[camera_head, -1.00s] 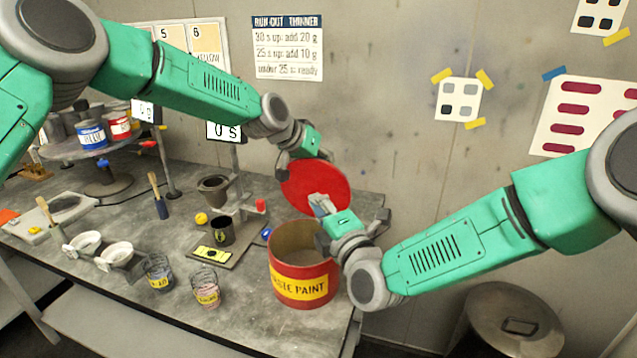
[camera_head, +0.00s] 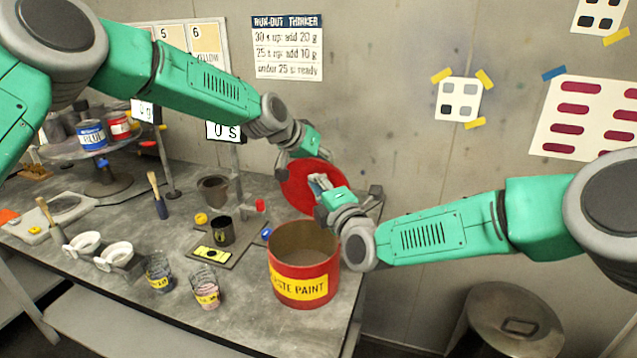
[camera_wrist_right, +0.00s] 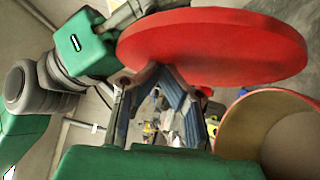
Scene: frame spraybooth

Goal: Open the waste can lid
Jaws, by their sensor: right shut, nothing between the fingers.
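The red waste can (camera_head: 303,275) with a yellow "WASTE PAINT" label stands at the table's right front corner, its mouth uncovered. Its red round lid (camera_head: 300,190) stands tilted up behind the can's mouth; it also shows in the right wrist view (camera_wrist_right: 215,48), with the can's open mouth (camera_wrist_right: 275,130) at the right. My right gripper (camera_head: 318,183) is shut and empty, in front of the lid in the head view; whether it touches the lid I cannot tell. My left gripper (camera_head: 283,168) is at the lid's upper left edge, its fingers partly hidden by the lid.
Two glass cups (camera_head: 205,287) stand left of the can. A tray with a dark cup (camera_head: 222,230) and yellow label sits behind them. White dishes (camera_head: 117,255) and brushes are farther left. A grey lidded bin (camera_head: 515,320) stands on the floor at right.

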